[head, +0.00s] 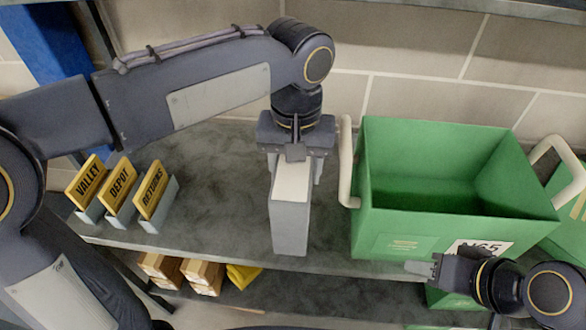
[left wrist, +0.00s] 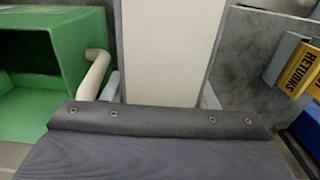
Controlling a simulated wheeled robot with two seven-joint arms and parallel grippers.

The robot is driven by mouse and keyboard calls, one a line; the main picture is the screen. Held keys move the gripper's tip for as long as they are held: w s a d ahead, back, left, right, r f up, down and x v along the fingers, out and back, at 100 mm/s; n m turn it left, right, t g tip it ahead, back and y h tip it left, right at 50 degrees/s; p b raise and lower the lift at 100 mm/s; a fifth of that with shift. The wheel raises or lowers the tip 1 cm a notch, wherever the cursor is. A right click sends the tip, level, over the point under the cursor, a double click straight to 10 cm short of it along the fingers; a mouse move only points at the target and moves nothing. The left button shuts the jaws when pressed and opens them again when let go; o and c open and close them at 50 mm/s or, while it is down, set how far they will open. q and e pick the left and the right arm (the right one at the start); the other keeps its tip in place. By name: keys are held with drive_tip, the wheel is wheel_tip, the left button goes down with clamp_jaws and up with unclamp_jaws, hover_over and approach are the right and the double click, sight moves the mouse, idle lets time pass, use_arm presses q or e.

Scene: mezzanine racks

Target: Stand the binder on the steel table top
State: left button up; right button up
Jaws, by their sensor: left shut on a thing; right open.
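The binder (head: 289,226) is grey with a pale page block on top and stands upright at the front edge of the steel table top (head: 225,215). My left gripper (head: 294,172) points down from above and is shut on the binder's upper end. In the left wrist view the binder (left wrist: 165,50) fills the middle, with its pale side facing the camera. Whether its bottom touches the table is hard to tell. My right gripper (head: 420,268) is open and empty, low in front of the green crate.
A green crate (head: 400,215) with pale handles stands close to the right of the binder. Yellow signs reading VALLEY, DEPOT and RETURNS (head: 152,200) stand at the left. Small boxes (head: 203,275) lie on a lower shelf. Table between signs and binder is clear.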

use_arm(q)
drive_tip(key=w+a+f, duration=0.9)
drive_tip(key=a+f, duration=0.1)
drive_tip(key=f, duration=0.3)
drive_tip(key=shift+a, duration=0.25)
drive_tip(key=shift+f, duration=0.1)
drive_tip(key=o, duration=1.2)
